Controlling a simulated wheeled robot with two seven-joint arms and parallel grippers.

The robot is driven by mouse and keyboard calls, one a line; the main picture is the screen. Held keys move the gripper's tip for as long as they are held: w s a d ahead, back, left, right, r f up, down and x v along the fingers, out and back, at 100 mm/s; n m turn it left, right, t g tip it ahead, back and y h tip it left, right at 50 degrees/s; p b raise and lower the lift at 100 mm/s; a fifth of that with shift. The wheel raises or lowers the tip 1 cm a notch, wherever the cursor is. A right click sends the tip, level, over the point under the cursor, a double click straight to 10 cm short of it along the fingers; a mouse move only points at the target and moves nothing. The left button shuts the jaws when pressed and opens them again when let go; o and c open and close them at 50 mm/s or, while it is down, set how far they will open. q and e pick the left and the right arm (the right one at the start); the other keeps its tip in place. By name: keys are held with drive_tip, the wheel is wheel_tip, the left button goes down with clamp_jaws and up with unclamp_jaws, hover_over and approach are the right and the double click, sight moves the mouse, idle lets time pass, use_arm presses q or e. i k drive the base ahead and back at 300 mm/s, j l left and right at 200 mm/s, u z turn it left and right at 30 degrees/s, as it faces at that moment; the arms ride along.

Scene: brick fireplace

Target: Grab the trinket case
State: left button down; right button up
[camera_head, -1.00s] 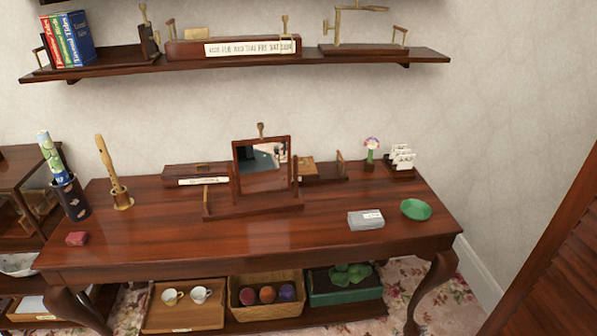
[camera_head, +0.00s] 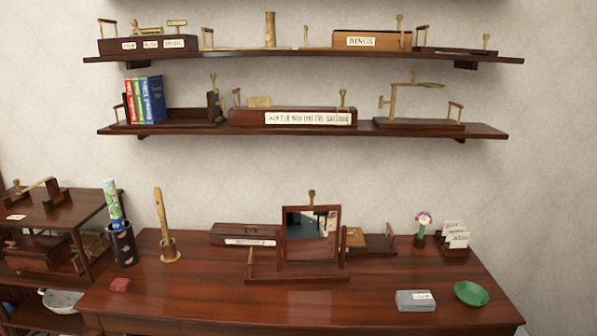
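No thing in view is clearly marked as the trinket case, so I cannot tell which one it is. Several cases are in sight. A small grey box with a white label (camera_head: 416,301) lies at the front right of the desk. A long dark wooden box with a label (camera_head: 245,235) stands at the back, left of the mirror. A wooden box labelled RINGS (camera_head: 371,40) is on the upper shelf. Neither of my grippers is in view.
The desk (camera_head: 240,308) has a clear front middle. A mirror (camera_head: 310,235) stands at its centre. A green dish (camera_head: 471,293) is at the right, and a dark cup with rolled papers (camera_head: 123,245) at the left. The lower shelf (camera_head: 300,128) juts out above.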

sight(119, 285)
drive_tip(key=i+j+z, duration=0.2)
drive_tip(key=j, duration=1)
drive_tip(key=i+j+z, duration=0.15)
drive_tip(key=j, duration=1.1)
drive_tip(key=j+z, duration=0.2)
drive_tip(key=j, duration=1.05)
